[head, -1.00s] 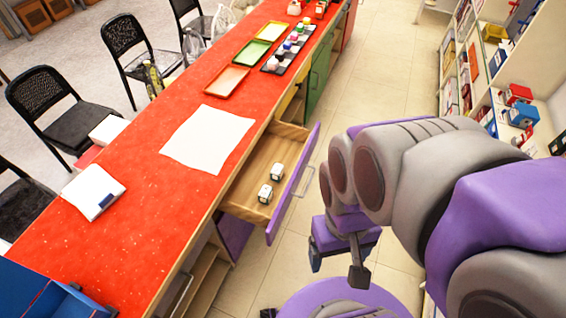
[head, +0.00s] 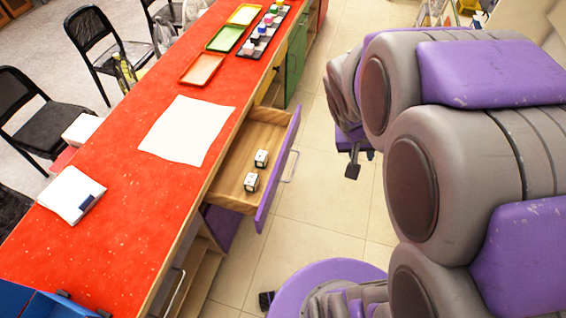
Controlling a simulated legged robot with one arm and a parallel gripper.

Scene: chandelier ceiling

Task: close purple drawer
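The purple drawer (head: 277,174) stands pulled out from the red-topped counter, with a purple front and a metal handle (head: 290,167). Its wooden inside holds two small white-and-dark cubes, one nearer (head: 251,182) and one farther (head: 261,158). My gripper (head: 358,170) hangs over the aisle to the right of the drawer front, apart from it. One finger shows clearly and the rest is partly hidden by my arm, so its opening is unclear.
The tiled aisle (head: 318,205) right of the drawer is clear.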

